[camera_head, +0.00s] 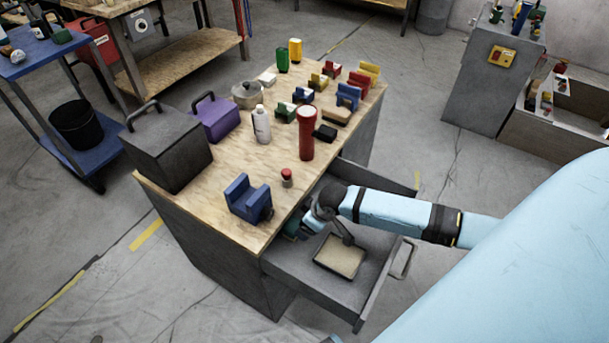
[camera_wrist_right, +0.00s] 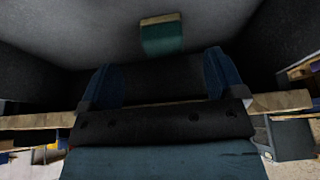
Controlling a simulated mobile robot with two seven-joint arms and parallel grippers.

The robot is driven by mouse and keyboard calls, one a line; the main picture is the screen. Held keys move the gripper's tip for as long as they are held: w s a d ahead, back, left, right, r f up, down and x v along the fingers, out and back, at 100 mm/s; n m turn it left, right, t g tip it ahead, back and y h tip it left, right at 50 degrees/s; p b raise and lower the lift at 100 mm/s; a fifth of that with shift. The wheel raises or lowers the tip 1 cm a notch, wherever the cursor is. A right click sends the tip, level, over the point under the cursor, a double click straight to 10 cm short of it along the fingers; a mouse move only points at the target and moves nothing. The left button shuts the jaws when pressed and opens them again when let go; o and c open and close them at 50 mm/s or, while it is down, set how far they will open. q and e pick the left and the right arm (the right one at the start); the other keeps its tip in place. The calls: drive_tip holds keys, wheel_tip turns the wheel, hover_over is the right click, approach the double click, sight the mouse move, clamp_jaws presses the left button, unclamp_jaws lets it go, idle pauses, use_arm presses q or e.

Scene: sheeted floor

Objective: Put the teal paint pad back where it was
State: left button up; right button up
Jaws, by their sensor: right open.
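The teal paint pad (camera_wrist_right: 162,38) shows in the right wrist view, a teal block with a pale tan edge, lying inside the grey drawer. It is ahead of my right gripper (camera_wrist_right: 160,75), roughly in line with the gap between the two blue fingers. The fingers are apart, with nothing between them. In the head view my right gripper (camera_head: 308,224) reaches down into the open drawer (camera_head: 300,281) of the wooden-topped bench. A dark teal patch shows beside it, partly hidden by the wrist. My left gripper is out of view.
A dark-rimmed tray with a beige inside (camera_head: 341,257) lies in the drawer near my wrist. On the bench top (camera_head: 215,205) stand a blue block-shaped holder (camera_head: 248,200), a red cylinder (camera_head: 306,135), a white bottle (camera_head: 261,125) and several coloured blocks. The drawer walls are close around the gripper.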

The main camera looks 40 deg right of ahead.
drive_tip(key=s+a+r+t, duration=0.1)
drive_tip(key=s+a, duration=0.3)
drive_tip(key=s+a+r+t+y, duration=0.1)
drive_tip(key=s+a+t, duration=0.1)
drive_tip(key=a, duration=0.3)
drive_tip(key=s+a+r+m+t+y, duration=0.1)
drive_tip(key=s+a+r, duration=0.1)
drive_tip(key=s+a, duration=0.2)
drive_tip(key=shift+s+a+t, duration=0.2)
drive_tip(key=shift+s+t, duration=0.1)
drive_tip(key=shift+s, duration=0.55)
drive_tip(key=s, duration=0.1)
drive_tip(key=s+r+t, duration=0.1)
drive_tip(key=s+m, duration=0.1)
drive_tip(key=shift+a+r+t+h, duration=0.2)
drive_tip(key=shift+r+t+h, duration=0.1)
drive_tip(key=shift+r+t, duration=0.1)
